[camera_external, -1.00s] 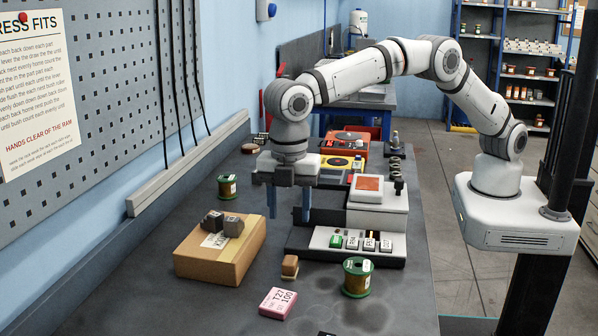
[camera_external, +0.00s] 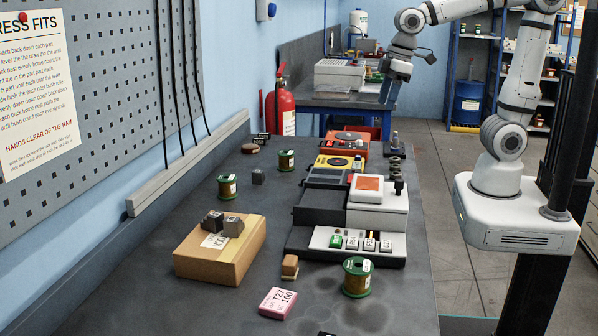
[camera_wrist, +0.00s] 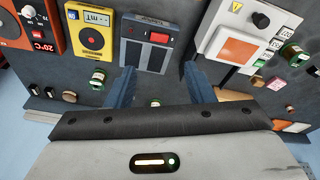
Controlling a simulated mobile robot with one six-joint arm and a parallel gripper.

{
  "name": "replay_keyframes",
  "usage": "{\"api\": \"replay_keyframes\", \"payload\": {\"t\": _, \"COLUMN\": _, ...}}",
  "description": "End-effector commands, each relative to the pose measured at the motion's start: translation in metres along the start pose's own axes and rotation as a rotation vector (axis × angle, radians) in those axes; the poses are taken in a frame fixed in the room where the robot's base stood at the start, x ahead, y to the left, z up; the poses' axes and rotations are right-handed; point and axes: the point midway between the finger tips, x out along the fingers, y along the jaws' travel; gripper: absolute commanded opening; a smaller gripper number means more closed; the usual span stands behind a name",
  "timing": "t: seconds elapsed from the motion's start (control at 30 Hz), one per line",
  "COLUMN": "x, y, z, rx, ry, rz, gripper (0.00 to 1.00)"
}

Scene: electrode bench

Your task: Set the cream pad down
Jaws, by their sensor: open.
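I cannot single out a cream pad for certain. My gripper (camera_external: 391,92) is raised at the top right in the external view, away from that block. In the wrist view my gripper (camera_wrist: 160,72) shows two blue fingers spread apart with nothing between them. The black-and-grey device with a red switch (camera_wrist: 160,37) shows beyond the fingers.
A cardboard box (camera_external: 205,265) carries two dark blocks. A white instrument with an orange square (camera_external: 380,195) stands behind a row of keys. The front-left bench is clear.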

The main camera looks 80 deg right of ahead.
Motion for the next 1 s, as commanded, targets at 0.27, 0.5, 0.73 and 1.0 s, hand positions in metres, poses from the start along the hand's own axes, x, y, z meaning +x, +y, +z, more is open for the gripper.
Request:
{"api": "replay_keyframes", "payload": {"t": 0.27, "x": 0.012, "y": 0.016, "z": 0.103, "rx": 0.278, "ry": 0.047, "rz": 0.039, "gripper": 0.48}}
{"api": "replay_keyframes", "payload": {"t": 0.5, "x": 0.018, "y": 0.016, "z": 0.121, "rx": 0.33, "ry": 0.055, "rz": 0.045, "gripper": 0.48}}
{"api": "replay_keyframes", "payload": {"t": 0.73, "x": 0.018, "y": 0.016, "z": 0.12, "rx": 0.327, "ry": 0.055, "rz": 0.045, "gripper": 0.48}}
{"api": "replay_keyframes", "payload": {"t": 1.0, "x": 0.018, "y": 0.016, "z": 0.12, "rx": 0.326, "ry": 0.054, "rz": 0.045, "gripper": 0.48}}
